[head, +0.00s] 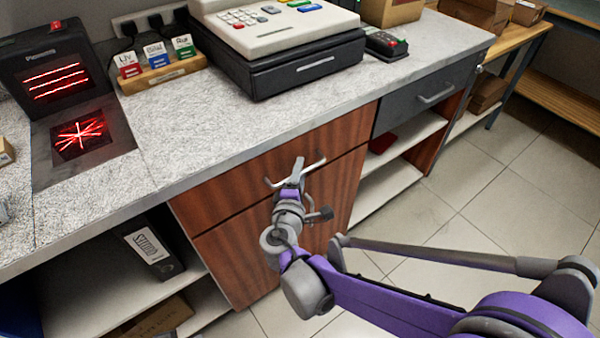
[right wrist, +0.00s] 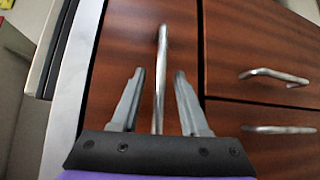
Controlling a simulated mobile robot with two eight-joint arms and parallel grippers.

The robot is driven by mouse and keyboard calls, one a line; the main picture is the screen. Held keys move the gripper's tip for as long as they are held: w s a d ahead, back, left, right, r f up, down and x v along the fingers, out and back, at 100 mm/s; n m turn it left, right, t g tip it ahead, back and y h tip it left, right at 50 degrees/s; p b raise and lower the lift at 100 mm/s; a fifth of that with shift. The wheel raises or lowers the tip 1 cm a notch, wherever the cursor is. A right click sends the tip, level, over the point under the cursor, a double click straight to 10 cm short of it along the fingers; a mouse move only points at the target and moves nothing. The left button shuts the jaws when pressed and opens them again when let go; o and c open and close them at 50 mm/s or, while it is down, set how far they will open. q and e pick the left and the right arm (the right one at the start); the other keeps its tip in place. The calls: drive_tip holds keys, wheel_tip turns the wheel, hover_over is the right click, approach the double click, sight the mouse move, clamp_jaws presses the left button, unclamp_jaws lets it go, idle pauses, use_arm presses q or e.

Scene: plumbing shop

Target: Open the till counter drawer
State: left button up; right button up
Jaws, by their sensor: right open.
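The till counter drawer (head: 235,188) is a reddish-brown wooden front under the grey speckled countertop in the head view, and its front looks flush with the counter. It fills the middle of the right wrist view (right wrist: 122,45). Its silver bar handle (right wrist: 162,60) runs between the two fingers of my right gripper (right wrist: 158,85), which is open. I see a gap on each side of the bar. In the head view my right gripper (head: 296,170) is in front of the handle (head: 316,163) and hides its middle. My left gripper is not in view.
Two doors with bar handles (right wrist: 273,76) (right wrist: 280,129) lie below the drawer. A grey drawer (head: 425,93) with its own handle is to the right, above open shelves. A till (head: 300,70) stands on the counter (head: 190,115). Tiled floor (head: 490,190) is clear at right.

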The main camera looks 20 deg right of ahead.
drive_tip(key=shift+c, duration=0.2)
clamp_jaws()
idle(1.2)
